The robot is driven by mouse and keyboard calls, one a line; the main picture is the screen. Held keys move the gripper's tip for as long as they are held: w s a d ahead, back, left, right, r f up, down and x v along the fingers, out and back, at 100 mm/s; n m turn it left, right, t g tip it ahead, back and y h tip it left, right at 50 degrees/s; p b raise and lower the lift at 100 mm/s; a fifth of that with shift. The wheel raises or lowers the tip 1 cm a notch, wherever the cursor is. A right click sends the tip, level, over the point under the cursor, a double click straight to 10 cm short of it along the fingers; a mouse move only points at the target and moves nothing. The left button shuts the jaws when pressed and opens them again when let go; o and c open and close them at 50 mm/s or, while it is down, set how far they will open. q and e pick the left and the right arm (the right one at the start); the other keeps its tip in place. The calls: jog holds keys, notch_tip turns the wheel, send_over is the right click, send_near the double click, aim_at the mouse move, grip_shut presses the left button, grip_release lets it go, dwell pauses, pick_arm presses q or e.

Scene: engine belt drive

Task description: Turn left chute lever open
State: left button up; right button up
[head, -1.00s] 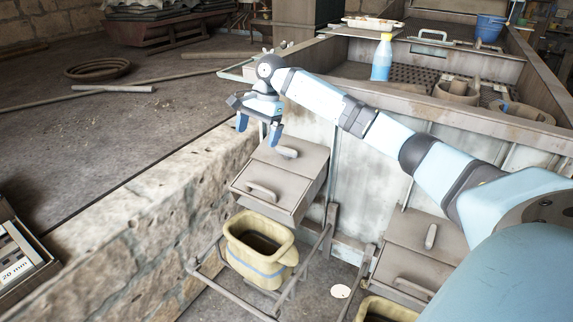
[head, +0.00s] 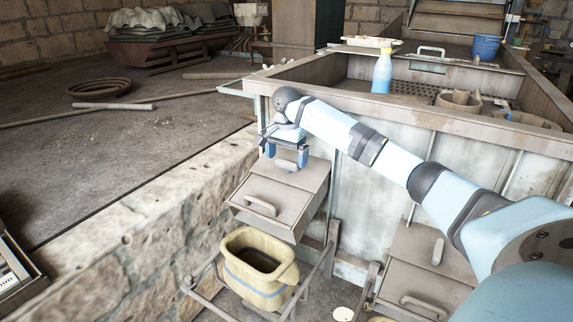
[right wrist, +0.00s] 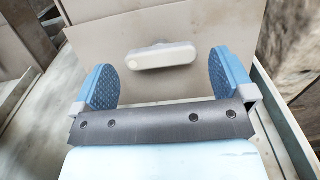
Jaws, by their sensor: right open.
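The left chute (head: 300,181) is a grey box on the side of the large bin. A short light bar, its upper lever (head: 286,165), sits on its sloped top, and a second handle (head: 260,206) is on its front face. My right gripper (head: 287,156) is open just above the upper lever. In the right wrist view the lever (right wrist: 162,57) lies crosswise, beyond and between the two blue fingers of my gripper (right wrist: 167,82), with a gap to each side. I cannot tell how far off it is. My left gripper is not in view.
A yellow bucket (head: 228,268) stands in a metal frame below the left chute. A second chute (head: 418,262) is at the right, below my arm. A stone wall (head: 130,240) runs along the left.

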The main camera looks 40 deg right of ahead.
jog(key=shift+f, duration=1)
jog(key=c, duration=0.8)
